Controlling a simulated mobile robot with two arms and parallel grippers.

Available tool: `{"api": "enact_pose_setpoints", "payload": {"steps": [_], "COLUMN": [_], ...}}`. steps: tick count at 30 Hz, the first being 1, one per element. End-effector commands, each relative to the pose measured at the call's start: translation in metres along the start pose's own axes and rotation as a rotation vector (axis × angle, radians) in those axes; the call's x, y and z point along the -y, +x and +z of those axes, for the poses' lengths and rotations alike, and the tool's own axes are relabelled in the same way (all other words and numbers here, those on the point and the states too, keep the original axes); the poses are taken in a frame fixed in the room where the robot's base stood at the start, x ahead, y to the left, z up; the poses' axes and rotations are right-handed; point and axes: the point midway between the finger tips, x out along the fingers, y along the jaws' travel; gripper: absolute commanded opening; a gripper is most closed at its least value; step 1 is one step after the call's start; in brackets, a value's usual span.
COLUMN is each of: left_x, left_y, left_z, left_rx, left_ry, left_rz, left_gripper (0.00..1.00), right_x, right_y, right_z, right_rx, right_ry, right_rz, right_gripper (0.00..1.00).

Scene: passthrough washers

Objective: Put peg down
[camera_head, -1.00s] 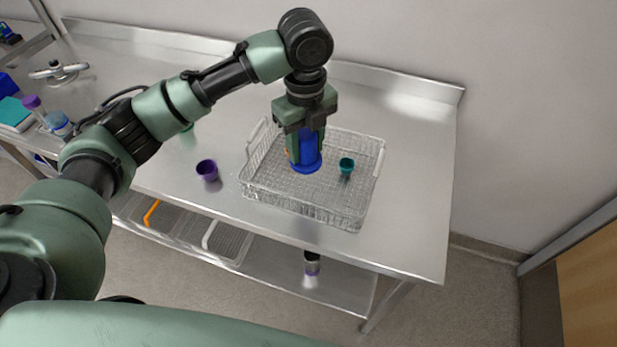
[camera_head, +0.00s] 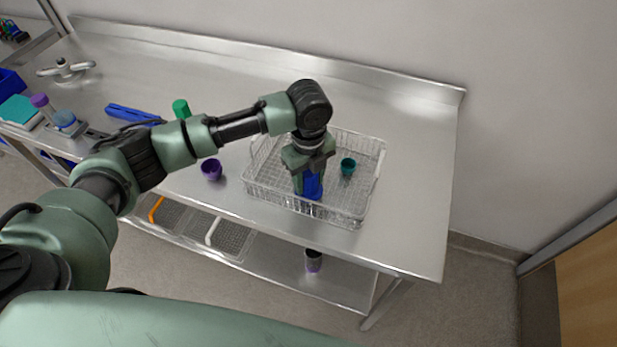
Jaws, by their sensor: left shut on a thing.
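A blue peg (camera_head: 313,185) is held upright in my left gripper (camera_head: 308,178), which points down over the wire basket (camera_head: 263,190) on the steel table. The gripper is shut on the peg's upper part. The peg's flared lower end is inside the basket's outline, near its front side. I cannot tell whether it touches the basket floor. My right gripper is not in view.
A teal cup (camera_head: 348,166) stands in the basket, right of the peg. A purple cup (camera_head: 211,169) and a green cylinder (camera_head: 181,108) stand on the table to the left. The table's right part (camera_head: 420,180) is clear.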

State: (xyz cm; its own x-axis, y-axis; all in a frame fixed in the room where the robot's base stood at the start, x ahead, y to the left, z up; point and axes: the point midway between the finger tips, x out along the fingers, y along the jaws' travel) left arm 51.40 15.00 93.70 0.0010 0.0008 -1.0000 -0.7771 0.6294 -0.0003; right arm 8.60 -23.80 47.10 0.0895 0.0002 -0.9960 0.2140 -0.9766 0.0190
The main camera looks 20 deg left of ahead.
Motion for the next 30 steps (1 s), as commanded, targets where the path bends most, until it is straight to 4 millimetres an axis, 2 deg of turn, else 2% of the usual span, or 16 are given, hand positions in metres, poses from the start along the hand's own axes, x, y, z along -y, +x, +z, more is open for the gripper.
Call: {"api": "enact_pose_setpoints", "payload": {"steps": [4,5,6,7,16,20,23,30], "left_x": [0.0,0.0,0.0,0.0,0.0,0.001,0.001,0.001], "left_y": [0.003,0.003,0.003,0.003,0.002,-0.007,-0.023,-0.076], "left_z": [0.0,0.0,0.0,0.0,0.0,0.001,0.001,0.001], "left_rx": [0.0,0.0,0.0,0.0,0.0,0.001,0.002,0.002], "left_ry": [0.0,0.0,0.0,0.0,0.0,0.0,0.001,0.001], "left_rz": [0.0,0.0,0.0,0.0,0.0,-0.002,-0.005,-0.005], "left_gripper": [0.0,0.49,0.6,0.63,0.63,0.63,0.63,0.63], "right_x": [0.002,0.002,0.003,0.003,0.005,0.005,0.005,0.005], "right_y": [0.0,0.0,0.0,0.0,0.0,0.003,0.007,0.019], "right_z": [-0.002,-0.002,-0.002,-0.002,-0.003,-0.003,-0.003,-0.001], "right_rx": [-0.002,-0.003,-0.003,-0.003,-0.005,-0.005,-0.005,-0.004], "right_ry": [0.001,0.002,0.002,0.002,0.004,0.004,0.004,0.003], "right_rz": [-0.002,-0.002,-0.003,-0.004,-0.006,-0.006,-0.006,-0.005], "right_gripper": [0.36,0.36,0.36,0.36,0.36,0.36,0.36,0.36]}}
